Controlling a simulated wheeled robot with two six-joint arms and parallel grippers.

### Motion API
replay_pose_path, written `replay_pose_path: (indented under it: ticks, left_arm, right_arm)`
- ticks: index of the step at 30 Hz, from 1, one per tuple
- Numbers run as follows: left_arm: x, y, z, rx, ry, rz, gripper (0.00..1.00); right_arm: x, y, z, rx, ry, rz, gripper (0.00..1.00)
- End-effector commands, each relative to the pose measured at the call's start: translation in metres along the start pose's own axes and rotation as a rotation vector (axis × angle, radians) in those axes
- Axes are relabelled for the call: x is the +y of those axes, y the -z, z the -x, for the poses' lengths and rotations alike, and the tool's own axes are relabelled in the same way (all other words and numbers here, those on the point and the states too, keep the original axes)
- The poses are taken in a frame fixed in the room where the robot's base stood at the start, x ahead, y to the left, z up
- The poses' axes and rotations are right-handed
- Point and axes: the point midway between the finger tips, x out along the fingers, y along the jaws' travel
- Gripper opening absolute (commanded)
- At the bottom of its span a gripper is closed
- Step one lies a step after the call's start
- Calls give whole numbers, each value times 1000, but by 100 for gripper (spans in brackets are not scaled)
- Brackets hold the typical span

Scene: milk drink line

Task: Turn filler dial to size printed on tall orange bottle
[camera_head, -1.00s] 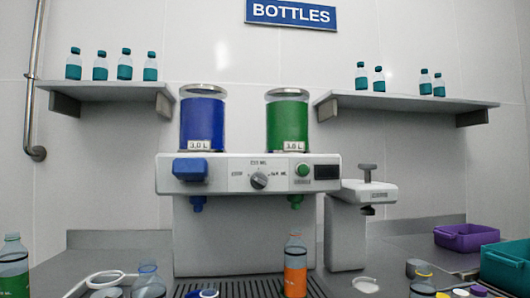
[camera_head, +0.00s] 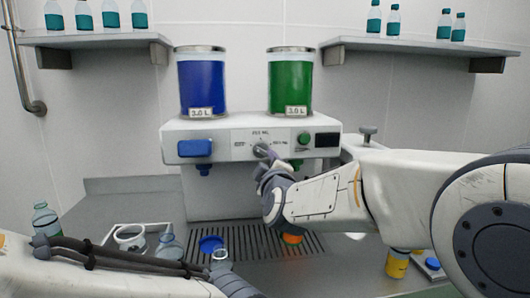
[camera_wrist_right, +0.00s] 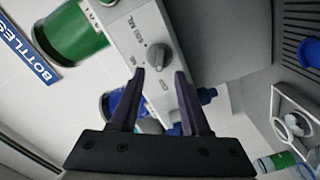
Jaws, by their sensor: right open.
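The filler dial (camera_head: 261,149) is a dark grey round knob on the white front panel of the filler (camera_head: 228,141). In the right wrist view the dial (camera_wrist_right: 158,57) sits just beyond and between the fingertips of my right gripper (camera_wrist_right: 160,74), which is open. In the head view my right gripper (camera_head: 265,160) is right at the dial and partly covers it. The tall orange bottle (camera_head: 292,238) is mostly hidden behind my right arm; its print does not show. My left gripper (camera_head: 238,286) is low at the bottom edge, its jaws unclear.
A blue tank (camera_head: 203,85) and a green tank (camera_head: 290,80) stand on the filler. A blue block (camera_head: 194,148) and a green button (camera_head: 304,138) flank the dial. Clear bottles (camera_head: 169,248) stand at lower left. A yellow-orange container (camera_head: 397,264) is at lower right.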

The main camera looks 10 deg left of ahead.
Motion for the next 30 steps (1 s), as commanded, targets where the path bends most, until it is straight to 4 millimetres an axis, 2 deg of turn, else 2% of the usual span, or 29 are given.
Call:
replay_pose_path:
  ticks: [3,9,15,22,23,24,26,30]
  left_arm:
    - [0,0,6,0,0,0,50]
    - [1,1,11,0,0,0,50]
    - [1,1,12,0,0,0,50]
    - [1,1,12,0,0,0,50]
    - [1,1,12,0,0,0,50]
    - [1,1,12,0,0,0,50]
    - [1,1,12,0,0,0,50]
    - [1,1,12,0,0,0,50]
  right_arm:
    - [1,0,-24,-2,0,-1,46]
    - [1,0,-53,-1,1,-1,46]
    - [0,0,-64,0,1,-2,46]
    - [0,0,-64,0,1,-2,46]
    - [0,0,-64,0,1,-2,39]
    - [0,0,-64,0,1,-2,23]
    - [0,0,-64,0,1,-2,0]
    - [0,0,-64,0,2,-2,0]
